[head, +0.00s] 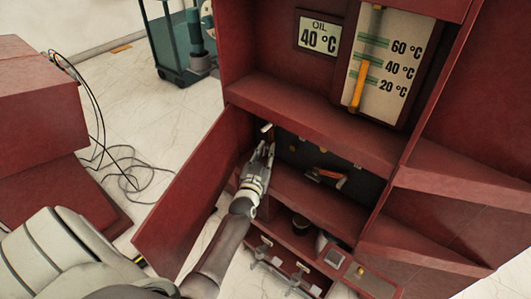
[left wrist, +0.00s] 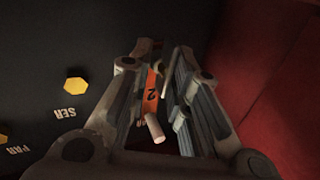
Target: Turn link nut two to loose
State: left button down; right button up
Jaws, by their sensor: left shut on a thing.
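My left gripper (head: 265,150) reaches into the open red cabinet compartment, near its left side. In the left wrist view the fingers (left wrist: 166,65) are around an orange piece marked "2", link nut two (left wrist: 151,95), and shut on it. A pale round peg (left wrist: 155,128) sticks out beside it towards the camera. The exact contact at the fingertips is dark and hard to see. In the head view the gripper hides the nut. Yellow hex heads (left wrist: 75,86) sit on the black panel beside the lettering "SER" and "PAR". My right gripper is not in view.
The open red door (head: 190,190) stands left of my forearm. A red ledge (head: 310,122) lies above the gripper. An orange bar (head: 325,173) is deeper in the compartment to the right. A red wall (left wrist: 262,100) is close on the right in the wrist view.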

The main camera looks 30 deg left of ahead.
pick_arm(q)
jog(key=shift+a+r+m, duration=0.2)
jog(key=shift+m, duration=0.2)
jog(key=c, duration=1.4)
grip_release()
jog(key=shift+a, duration=0.1)
jog(key=shift+c, duration=0.2)
jog(key=shift+s+f, duration=0.1)
jog(key=shift+f, duration=0.05)
jog(key=shift+s+d, duration=0.15)
jog(key=shift+d, duration=0.05)
jog(key=v, duration=1.1)
jog(key=shift+s+f, duration=0.15)
jog(key=shift+s, duration=0.1)
jog(key=shift+c, duration=0.2)
